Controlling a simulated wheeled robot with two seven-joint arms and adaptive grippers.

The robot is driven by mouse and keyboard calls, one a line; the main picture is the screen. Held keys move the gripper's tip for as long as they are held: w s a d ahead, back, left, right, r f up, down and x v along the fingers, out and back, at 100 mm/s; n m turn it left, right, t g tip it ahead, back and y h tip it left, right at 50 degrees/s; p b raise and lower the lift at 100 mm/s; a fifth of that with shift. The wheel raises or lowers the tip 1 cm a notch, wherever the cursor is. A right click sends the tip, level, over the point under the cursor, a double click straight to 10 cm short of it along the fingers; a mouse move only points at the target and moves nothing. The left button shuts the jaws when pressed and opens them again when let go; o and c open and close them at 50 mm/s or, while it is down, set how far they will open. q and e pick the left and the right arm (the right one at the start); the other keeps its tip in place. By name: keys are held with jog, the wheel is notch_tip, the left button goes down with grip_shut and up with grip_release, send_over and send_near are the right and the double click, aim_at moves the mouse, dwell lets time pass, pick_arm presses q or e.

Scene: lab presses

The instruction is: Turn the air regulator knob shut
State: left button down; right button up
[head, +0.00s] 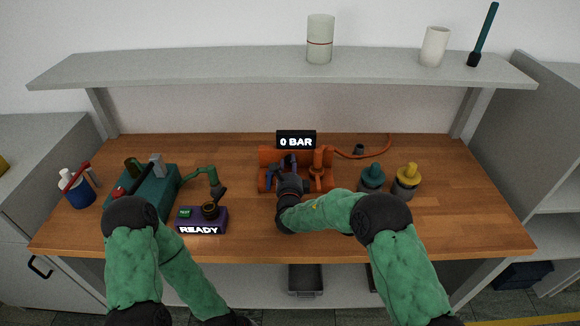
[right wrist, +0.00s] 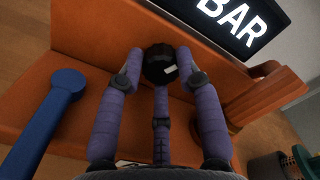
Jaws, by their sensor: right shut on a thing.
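The air regulator knob (right wrist: 158,66) is dark and round with a small pale mark, and it sits against the orange press body (right wrist: 72,28). My right gripper (right wrist: 161,58) is shut on the knob, with its purple fingers around it. In the head view my right gripper (head: 288,164) reaches the orange press (head: 268,155) and hides the knob. The black display (head: 296,140) above the press reads 0 BAR. A blue lever (right wrist: 42,120) lies left of the fingers in the right wrist view. My left arm shows at the lower left, but its gripper is outside the picture.
A purple box (head: 203,228) reads READY, beside a teal machine (head: 150,185) on the left. A teal-topped pot (head: 372,180) and a yellow-topped pot (head: 407,180) stand right of the press. An orange hose (head: 375,152) runs behind them. A shelf (head: 200,70) overhangs the bench.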

jog(key=n, duration=0.2)
jog(key=r+n, duration=0.1)
jog(key=n, duration=0.2)
jog(key=shift+w+a+n, duration=0.1)
jog(key=shift+a+n, duration=0.05)
jog(key=shift+n, duration=0.15)
jog(key=shift+f, duration=0.1)
dwell(0.3)
jog(key=o, duration=1.1)
jog(key=shift+a+f, duration=0.15)
jog(key=shift+a, duration=0.05)
jog(key=shift+f, duration=0.1)
jog(key=shift+d+f, duration=0.1)
jog(key=shift+d, duration=0.05)
jog(key=s, duration=1.2)
